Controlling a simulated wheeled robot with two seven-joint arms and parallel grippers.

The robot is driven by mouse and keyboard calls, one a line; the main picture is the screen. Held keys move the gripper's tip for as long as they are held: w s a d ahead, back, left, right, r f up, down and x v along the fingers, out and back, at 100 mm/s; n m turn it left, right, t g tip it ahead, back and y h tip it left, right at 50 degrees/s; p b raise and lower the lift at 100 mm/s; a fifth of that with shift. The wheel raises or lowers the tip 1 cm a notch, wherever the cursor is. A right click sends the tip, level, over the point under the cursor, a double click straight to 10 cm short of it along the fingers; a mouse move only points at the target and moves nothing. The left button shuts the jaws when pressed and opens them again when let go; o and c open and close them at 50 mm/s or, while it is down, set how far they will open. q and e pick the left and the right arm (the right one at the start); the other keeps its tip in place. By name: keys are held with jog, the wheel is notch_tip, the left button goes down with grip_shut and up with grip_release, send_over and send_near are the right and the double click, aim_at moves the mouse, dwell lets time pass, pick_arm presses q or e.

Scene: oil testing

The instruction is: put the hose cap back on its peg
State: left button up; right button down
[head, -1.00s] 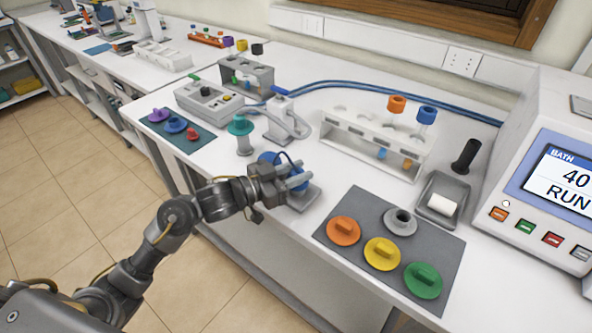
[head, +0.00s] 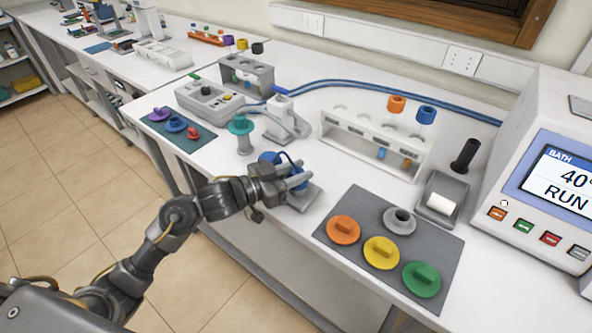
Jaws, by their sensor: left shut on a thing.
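My left gripper (head: 300,177) is shut on a blue round cap (head: 269,158), which is partly hidden behind its fingers. I cannot tell whether the cap touches a peg there, as my gripper hides the spot. A teal cap (head: 241,124) sits on a grey upright post just left of and behind my gripper. My right gripper is not in view.
A dark mat (head: 330,232) with orange, yellow, green and grey caps lies to the right. A white tube rack (head: 372,142) stands behind, a bath unit (head: 540,180) at far right. A teal mat (head: 150,129) with small caps and a grey device (head: 208,103) are at left.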

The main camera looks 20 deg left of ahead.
pick_arm(q)
jog(key=shift+f+b, duration=0.35)
jog(key=shift+f, duration=0.25)
jog(key=o, duration=0.8)
jog(key=shift+c, duration=0.2)
jog(key=shift+a, duration=0.1)
jog(key=shift+p+v, duration=0.75)
jog(key=shift+v, duration=0.7)
jog(key=p+v, duration=0.2)
jog(key=v, duration=0.6)
